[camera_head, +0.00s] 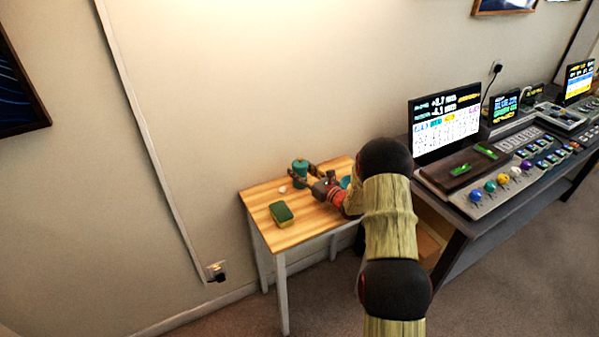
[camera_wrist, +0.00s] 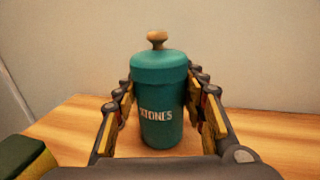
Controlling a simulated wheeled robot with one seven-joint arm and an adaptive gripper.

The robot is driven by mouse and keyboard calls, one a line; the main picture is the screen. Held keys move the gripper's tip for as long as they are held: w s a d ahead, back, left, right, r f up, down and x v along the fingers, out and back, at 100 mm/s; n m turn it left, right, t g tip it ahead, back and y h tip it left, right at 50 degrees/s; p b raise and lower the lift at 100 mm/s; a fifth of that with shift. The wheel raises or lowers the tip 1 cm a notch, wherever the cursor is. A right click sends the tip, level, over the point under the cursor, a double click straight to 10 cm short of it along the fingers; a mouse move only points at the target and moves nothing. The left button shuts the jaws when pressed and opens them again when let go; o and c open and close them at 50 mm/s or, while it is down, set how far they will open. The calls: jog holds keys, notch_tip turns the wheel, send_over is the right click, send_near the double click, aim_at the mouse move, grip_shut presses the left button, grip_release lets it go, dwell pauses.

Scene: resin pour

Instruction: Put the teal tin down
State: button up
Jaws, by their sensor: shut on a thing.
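The teal tin (camera_wrist: 160,100) has a teal lid with a tan knob and the word "STONES" on its side. It stands upright between the two fingers of my gripper (camera_wrist: 160,112) in the wrist view, and the gripper is shut on it. In the head view the tin (camera_head: 299,172) is at the back of the small wooden table (camera_head: 300,232), with my gripper (camera_head: 304,178) around it from the right. I cannot tell whether its base touches the tabletop.
A green and yellow sponge-like block (camera_head: 281,213) lies on the table's front left; it also shows in the wrist view (camera_wrist: 25,158). A small white object (camera_head: 282,189) lies left of the tin. A blue item (camera_head: 345,182) is partly hidden by my arm. A console desk (camera_head: 480,200) stands right.

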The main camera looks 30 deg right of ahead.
jog(key=shift+f, duration=0.15)
jog(key=o, duration=1.2)
jog(key=shift+c, duration=0.2)
